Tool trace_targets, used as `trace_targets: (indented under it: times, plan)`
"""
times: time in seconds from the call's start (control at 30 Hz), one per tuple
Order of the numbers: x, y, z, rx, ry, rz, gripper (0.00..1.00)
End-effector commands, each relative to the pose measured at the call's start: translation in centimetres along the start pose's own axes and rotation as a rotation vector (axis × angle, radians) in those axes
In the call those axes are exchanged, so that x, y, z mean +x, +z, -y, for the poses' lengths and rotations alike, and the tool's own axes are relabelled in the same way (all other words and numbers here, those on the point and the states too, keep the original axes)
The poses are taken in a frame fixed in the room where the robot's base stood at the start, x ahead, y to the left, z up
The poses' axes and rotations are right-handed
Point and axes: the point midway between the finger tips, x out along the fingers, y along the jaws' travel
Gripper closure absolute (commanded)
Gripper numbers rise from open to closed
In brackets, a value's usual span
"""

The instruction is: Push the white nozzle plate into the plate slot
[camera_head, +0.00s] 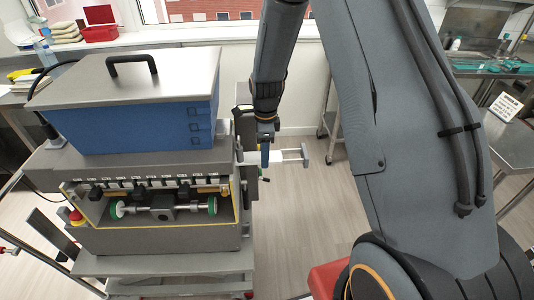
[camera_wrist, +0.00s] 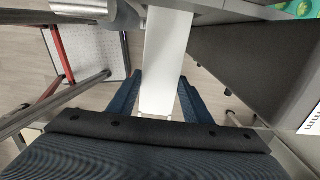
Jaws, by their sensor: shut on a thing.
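The white nozzle plate (camera_wrist: 166,55) runs up the wrist view as a long pale strip between the two blue fingers of my gripper (camera_wrist: 160,78). My gripper is shut on the plate. In the head view my gripper (camera_head: 265,155) is at the right side of the depositor (camera_head: 165,235), and a small pale part of the plate (camera_head: 277,156) shows beside it. The plate's far end meets grey machine parts at the top of the wrist view. The plate slot itself is hidden, so I cannot tell how far in the plate sits.
A blue hopper (camera_head: 150,125) with a grey lid (camera_head: 125,75) tops the depositor. A light metal bracket (camera_head: 292,156) sticks out right of my gripper. Steel benches stand at the right and back left. Open floor (camera_head: 300,215) lies right of the machine.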

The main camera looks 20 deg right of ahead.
Motion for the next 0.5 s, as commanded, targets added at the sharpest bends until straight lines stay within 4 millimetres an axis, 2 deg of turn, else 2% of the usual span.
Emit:
trace_targets:
  times: [0.5]
  plan:
    - [0.0, 1.7, 0.0, -0.001, 0.0, 0.0, 0.95]
